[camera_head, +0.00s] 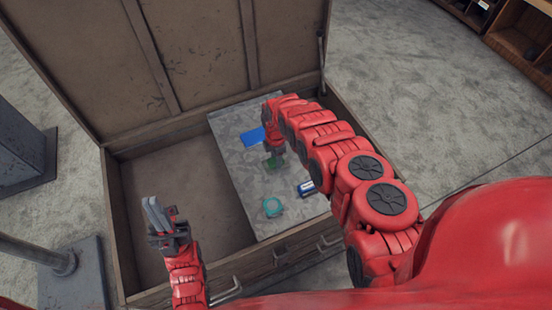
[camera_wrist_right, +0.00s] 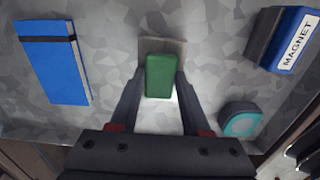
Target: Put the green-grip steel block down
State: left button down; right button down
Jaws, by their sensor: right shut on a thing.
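The green-grip steel block (camera_wrist_right: 160,76) is between the fingers of my right gripper (camera_wrist_right: 158,92) in the right wrist view. Its green grip faces the camera and a grey-beige plate edge shows behind it. In the head view the block (camera_head: 273,162) shows as a small green patch below my right gripper (camera_head: 274,150), over the grey mottled panel (camera_head: 235,165). I cannot tell whether the block touches the panel. My left gripper (camera_head: 158,216) is raised at the front left of the chest, empty, its fingers seen close together.
A blue notebook (camera_head: 253,137) lies on the panel, also seen in the wrist view (camera_wrist_right: 55,65). A blue magnet (camera_head: 306,188) and a teal round item (camera_head: 272,207) lie nearer me. The open wooden chest (camera_head: 112,210) has walls and a raised lid (camera_head: 200,50). Its left part is empty.

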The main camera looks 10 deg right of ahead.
jog(key=shift+f, duration=0.5)
jog(key=shift+f, duration=0.15)
jog(key=shift+c, duration=1.8)
grip_release()
